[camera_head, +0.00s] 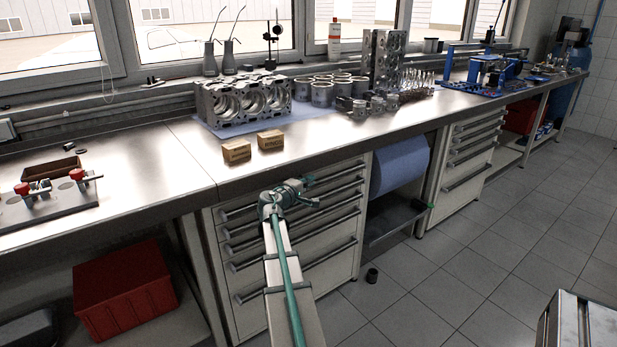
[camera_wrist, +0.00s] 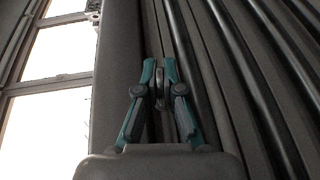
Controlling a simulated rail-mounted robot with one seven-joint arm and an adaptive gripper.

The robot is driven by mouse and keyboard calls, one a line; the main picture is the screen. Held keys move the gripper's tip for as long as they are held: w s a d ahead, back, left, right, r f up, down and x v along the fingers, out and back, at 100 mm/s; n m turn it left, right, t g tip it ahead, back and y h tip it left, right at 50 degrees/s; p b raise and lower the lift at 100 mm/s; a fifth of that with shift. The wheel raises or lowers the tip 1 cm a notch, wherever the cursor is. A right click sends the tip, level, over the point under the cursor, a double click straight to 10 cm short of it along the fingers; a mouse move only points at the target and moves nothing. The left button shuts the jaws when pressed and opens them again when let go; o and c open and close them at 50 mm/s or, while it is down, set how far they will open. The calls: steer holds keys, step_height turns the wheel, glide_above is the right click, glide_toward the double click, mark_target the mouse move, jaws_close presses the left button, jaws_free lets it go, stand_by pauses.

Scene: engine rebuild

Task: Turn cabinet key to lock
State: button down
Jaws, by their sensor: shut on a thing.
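The grey drawer cabinet (camera_head: 342,262) stands under the metal workbench, its drawers shut. My gripper (camera_head: 308,183) is at the cabinet's top front edge, just below the worktop. In the wrist view my gripper (camera_wrist: 160,68) has its two teal fingers closed together on a small grey rounded piece, which looks like the key (camera_wrist: 159,88). The cabinet front fills much of the wrist view behind the fingers. The lock is hidden, and how far the key is turned cannot be told. The key does not show clearly in the head view.
On the worktop (camera_head: 165,160) are two small cardboard boxes (camera_head: 237,151), an engine block (camera_head: 245,98) and several cylinder parts. A blue paper roll (camera_head: 400,166) hangs right of the cabinet. A red crate (camera_head: 125,290) stands below left. The floor (camera_head: 480,260) at right is mostly clear.

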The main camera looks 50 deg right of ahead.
steer(key=y+p, duration=0.1)
steer(key=p, duration=0.3)
steer(key=r+m+y+p, duration=0.1)
steer(key=y+p, duration=0.1)
steer(key=p, duration=0.2)
steer(key=shift+r+y+p, duration=0.1)
steer(key=shift+y+p, duration=0.2)
steer(key=shift+p, duration=0.1)
steer(key=m+y+p, duration=0.1)
steer(key=y+p, duration=0.3)
steer(key=p, duration=0.4)
steer(key=shift+d+t, duration=0.1)
steer(key=shift+t, duration=0.3)
steer(key=y+p, duration=0.2)
steer(key=m+t+y+p, duration=0.1)
steer(key=y+p, duration=0.1)
steer(key=shift+f+p, duration=0.35)
steer(key=shift+f, duration=0.05)
steer(key=shift+f+m+t+y+p, duration=0.1)
steer(key=shift+m+t+y+p, duration=0.2)
steer(key=shift+y, duration=0.65)
steer(key=shift+f+m+t+y+p, duration=0.1)
steer(key=shift+m+t+y+p, duration=0.15)
steer(key=shift+y, duration=0.7)
steer(key=c, duration=1.6)
jaws_free()
